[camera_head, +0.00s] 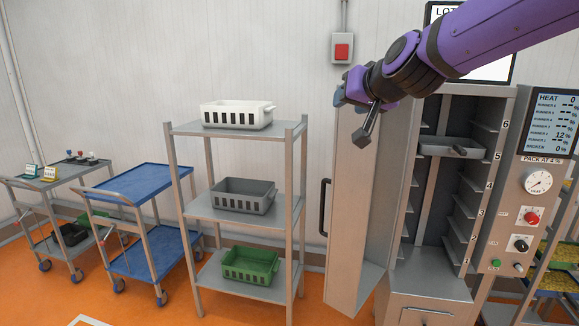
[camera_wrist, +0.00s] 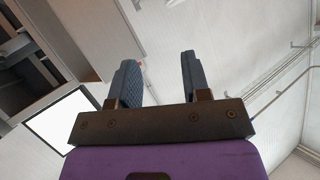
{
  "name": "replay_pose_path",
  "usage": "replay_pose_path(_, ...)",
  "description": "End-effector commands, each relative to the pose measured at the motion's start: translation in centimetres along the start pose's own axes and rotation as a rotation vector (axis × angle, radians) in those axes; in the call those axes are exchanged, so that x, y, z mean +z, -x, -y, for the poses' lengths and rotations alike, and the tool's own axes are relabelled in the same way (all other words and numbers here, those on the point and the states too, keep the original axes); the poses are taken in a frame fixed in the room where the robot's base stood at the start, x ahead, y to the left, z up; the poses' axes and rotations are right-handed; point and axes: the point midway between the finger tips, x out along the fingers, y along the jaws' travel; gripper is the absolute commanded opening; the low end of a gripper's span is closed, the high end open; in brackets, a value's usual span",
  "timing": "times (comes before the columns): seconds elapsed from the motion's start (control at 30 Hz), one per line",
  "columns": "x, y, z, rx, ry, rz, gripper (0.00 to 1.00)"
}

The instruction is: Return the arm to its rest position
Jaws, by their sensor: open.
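My purple arm reaches in from the upper right in the head view. My gripper (camera_head: 368,118) is at its end, in front of the open cabinet door and well above the floor. In the wrist view my gripper (camera_wrist: 157,80) has its two dark fingers apart with nothing between them. Behind the fingers are the pale wall, ceiling and part of the cabinet. The finger gap is hard to make out in the head view.
A tall cabinet (camera_head: 430,277) with numbered shelves stands at right, its door (camera_head: 352,220) open; a tray (camera_head: 450,148) sits inside. Left of it is a rack (camera_head: 171,127) with white (camera_head: 236,114), grey (camera_head: 243,196) and green (camera_head: 250,265) crates. A blue cart (camera_head: 139,181) stands farther left.

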Motion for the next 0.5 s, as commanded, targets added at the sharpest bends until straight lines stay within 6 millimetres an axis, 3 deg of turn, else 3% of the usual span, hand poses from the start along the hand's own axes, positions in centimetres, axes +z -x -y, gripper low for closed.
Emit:
replay_pose_path(0.03,0.7,2.2,-1.0,0.006,0.012,0.032,0.43)
replay_pose_path(0.27,6.2,11.0,-5.4,0.066,0.056,0.234,0.43)
replay_pose_path(0.5,13.7,20.1,-10.0,0.197,0.070,0.453,0.43)
